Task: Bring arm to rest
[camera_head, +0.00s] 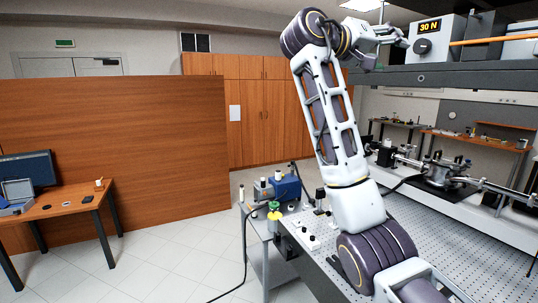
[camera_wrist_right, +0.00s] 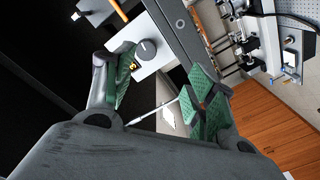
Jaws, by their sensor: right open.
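My right arm (camera_head: 330,110) is raised, reaching up from the lower right. Its gripper (camera_head: 398,38) is at the top, just left of a white instrument box (camera_head: 452,38) with an orange "30 N" display and a dark knob (camera_head: 422,46). In the right wrist view the gripper (camera_wrist_right: 162,90) is open, its green-padded fingers apart, with nothing clearly held between them. The box (camera_wrist_right: 150,62) and knob (camera_wrist_right: 146,49) show beyond the fingers there. I cannot tell whether a finger touches the knob. My left gripper is not in view.
A dark overhead shelf (camera_head: 440,76) carries the box, close below and right of the gripper. A blue pump (camera_head: 285,188) stands on a side cart. Open floor (camera_head: 190,262) lies left.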

